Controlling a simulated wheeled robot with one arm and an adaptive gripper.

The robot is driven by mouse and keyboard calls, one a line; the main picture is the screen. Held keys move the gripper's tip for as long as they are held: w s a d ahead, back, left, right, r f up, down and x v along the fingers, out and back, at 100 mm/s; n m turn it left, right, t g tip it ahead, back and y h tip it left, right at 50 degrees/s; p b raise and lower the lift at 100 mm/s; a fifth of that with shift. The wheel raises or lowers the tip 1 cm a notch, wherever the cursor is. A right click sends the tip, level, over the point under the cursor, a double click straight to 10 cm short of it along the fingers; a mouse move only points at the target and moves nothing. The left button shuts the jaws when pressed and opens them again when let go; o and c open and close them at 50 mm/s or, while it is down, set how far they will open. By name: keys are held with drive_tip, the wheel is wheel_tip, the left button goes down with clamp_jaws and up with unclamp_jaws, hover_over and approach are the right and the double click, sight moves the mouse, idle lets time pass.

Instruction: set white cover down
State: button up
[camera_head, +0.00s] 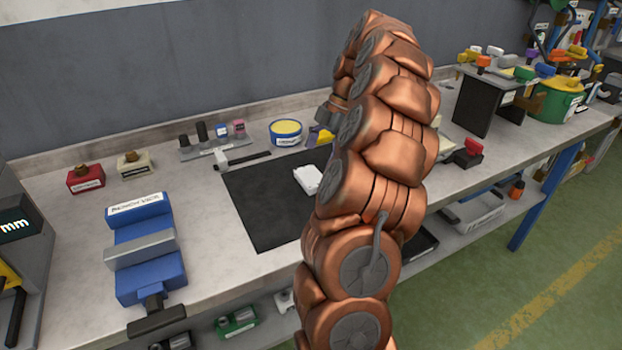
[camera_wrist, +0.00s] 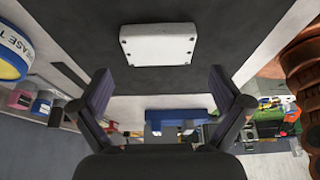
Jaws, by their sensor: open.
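The white cover (camera_head: 308,179) is a small flat white block on the black mat (camera_head: 258,212), beside my copper arm. In the wrist view the cover (camera_wrist: 158,44) lies flat on the mat (camera_wrist: 90,32), with small dark dots near its corners. My gripper (camera_wrist: 161,82) is open, its two dark fingers spread wide and nothing between them. The cover shows beyond the fingertips, apart from them in the picture. My arm hides the gripper and the right part of the mat in the head view.
A blue bench vise (camera_head: 146,250) stands left of the mat. A dark hammer (camera_head: 245,161) lies by its back edge, near a blue and yellow round tin (camera_head: 286,133). Red (camera_head: 86,179) and cream (camera_head: 134,165) blocks sit back left. A black stand (camera_head: 487,105) is at right.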

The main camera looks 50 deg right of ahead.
sight(311, 175)
drive_tip(key=shift+p+x, duration=0.6)
drive_tip(key=shift+x, duration=2)
drive_tip(key=shift+w, duration=0.15)
drive_tip(key=shift+c, duration=0.4)
drive_tip(key=c, duration=1.1)
drive_tip(key=shift+r, duration=0.2)
